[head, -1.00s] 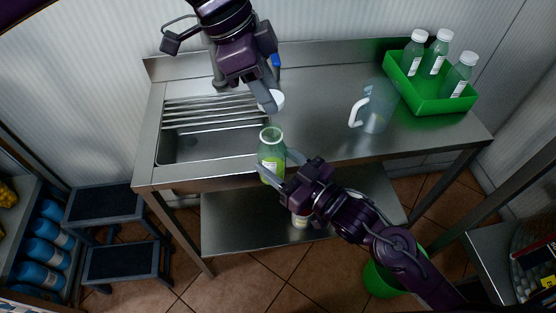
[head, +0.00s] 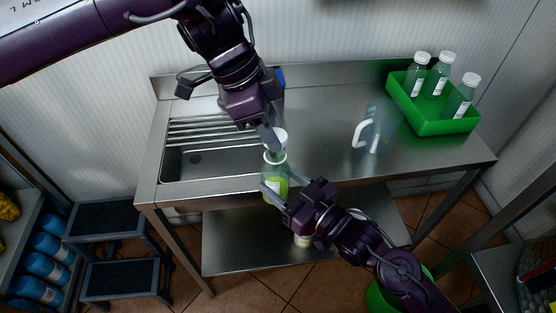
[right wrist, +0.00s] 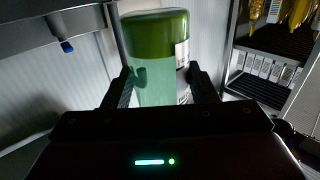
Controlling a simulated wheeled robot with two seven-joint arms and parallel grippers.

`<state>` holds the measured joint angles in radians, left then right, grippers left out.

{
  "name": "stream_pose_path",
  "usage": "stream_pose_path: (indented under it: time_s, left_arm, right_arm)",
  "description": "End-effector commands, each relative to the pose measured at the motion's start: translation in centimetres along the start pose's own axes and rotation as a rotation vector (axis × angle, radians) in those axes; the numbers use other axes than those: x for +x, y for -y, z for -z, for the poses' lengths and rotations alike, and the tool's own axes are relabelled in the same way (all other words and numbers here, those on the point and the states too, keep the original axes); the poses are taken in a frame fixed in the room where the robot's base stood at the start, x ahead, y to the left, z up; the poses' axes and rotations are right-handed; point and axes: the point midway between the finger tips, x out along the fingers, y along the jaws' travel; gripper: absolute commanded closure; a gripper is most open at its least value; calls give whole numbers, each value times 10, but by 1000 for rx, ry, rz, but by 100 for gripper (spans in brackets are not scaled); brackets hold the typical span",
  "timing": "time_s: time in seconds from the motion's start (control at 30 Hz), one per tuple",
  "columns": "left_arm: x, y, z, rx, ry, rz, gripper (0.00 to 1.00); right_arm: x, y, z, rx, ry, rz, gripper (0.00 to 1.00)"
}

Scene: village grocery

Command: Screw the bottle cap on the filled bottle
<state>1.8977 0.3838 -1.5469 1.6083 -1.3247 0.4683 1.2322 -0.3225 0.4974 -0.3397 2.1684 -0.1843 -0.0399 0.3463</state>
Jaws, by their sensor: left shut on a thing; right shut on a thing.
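The filled bottle (head: 275,180), clear green with yellow-green liquid and a label, is upright at the front edge of the steel counter. My right gripper (head: 275,192) is shut around its body; the bottle also shows between the fingers in the right wrist view (right wrist: 158,75). The white bottle cap (head: 280,137) is in my left gripper (head: 274,138), which is shut on it just above and slightly behind the bottle's mouth. The left fingers partly hide the cap. I cannot tell whether cap and bottle neck touch.
A clear jug (head: 377,132) with a white handle stands on the counter to the right. A green crate (head: 446,124) holds several capped bottles at the back right. The sink (head: 200,163) is on the left. A step stool (head: 107,222) stands lower left.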

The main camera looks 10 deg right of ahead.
Motion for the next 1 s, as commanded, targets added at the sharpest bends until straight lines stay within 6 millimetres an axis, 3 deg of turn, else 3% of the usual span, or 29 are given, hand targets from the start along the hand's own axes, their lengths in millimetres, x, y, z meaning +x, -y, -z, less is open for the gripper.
stream_pose_path:
  time_s: [1.0]
  left_arm:
    - [17,0,-7,1,-1,-1,83]
  right_arm:
    - [0,0,1,0,-3,0,89]
